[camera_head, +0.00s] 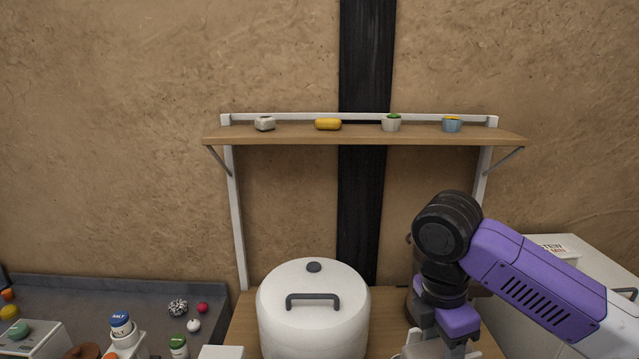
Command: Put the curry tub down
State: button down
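My gripper (440,349) points down at the bottom edge of the head view, over the right part of the wooden table (386,340). Its fingertips are cut off by the frame, so I cannot see whether they are apart or closed on something. No tub that I can identify as the curry tub shows; anything held between the fingers is hidden or below the picture. A brownish object is partly hidden behind the gripper.
A large white lidded pot (313,325) stands left of my gripper. A wooden shelf (290,134) above holds several small items. A grey counter (80,292) at left carries jars, including a blue-lidded one (121,325), and small balls. A white box-like unit (590,262) stands at right.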

jog(key=s+f+m+g+y, duration=0.1)
jog(key=s+f+m, duration=0.3)
jog(key=f+m, duration=0.4)
jog(key=s+f+m+g, duration=0.1)
jog(key=s+f+m, duration=0.4)
jog(key=f+m, duration=0.3)
jog(key=m, duration=0.4)
jog(key=shift+f+y, duration=0.3)
jog(key=shift+y, duration=0.1)
jog(key=shift+s+d, duration=0.1)
jog(key=f+b, duration=0.5)
jog(key=shift+a+f, duration=0.2)
jog(key=shift+a, duration=0.1)
jog(key=shift+d, duration=0.2)
jog(key=shift+s, duration=0.1)
